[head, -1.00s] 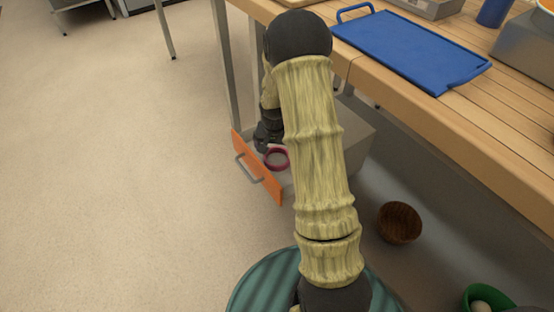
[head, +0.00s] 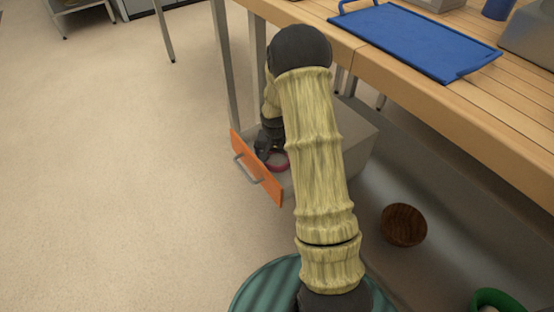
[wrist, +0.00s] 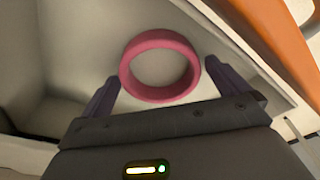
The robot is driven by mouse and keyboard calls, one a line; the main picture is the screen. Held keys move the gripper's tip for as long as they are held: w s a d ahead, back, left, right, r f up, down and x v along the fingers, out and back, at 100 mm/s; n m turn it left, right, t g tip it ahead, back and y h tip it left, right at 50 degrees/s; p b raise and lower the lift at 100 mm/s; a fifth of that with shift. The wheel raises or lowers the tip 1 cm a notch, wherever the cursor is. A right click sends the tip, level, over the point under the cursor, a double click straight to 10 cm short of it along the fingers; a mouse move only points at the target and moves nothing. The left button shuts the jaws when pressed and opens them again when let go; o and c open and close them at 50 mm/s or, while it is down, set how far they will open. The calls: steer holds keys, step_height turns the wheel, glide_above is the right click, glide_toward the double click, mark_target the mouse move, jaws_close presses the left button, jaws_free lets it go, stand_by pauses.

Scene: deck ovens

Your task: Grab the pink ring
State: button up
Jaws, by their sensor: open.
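The pink ring (wrist: 128,80) lies on the light floor of an open drawer (wrist: 60,30). In the wrist view it sits between and just ahead of the two fingertips of my gripper (wrist: 160,82). The jaws are open, with one dark finger on each side of the ring. I cannot tell whether either finger touches it. In the head view the ring (head: 280,166) is partly hidden behind my gripper (head: 265,150), which reaches down into the drawer behind its orange front (head: 256,172).
The drawer's walls stand close around my gripper. A wooden table (head: 440,105) with a blue tray (head: 415,40) is above on the right. A brown bowl (head: 403,225) and a green bowl (head: 495,298) are at the lower right. Open floor lies left.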

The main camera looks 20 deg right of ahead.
steer(key=c, duration=0.9)
step_height(320, 180, up, 10)
steer(key=p, duration=0.5)
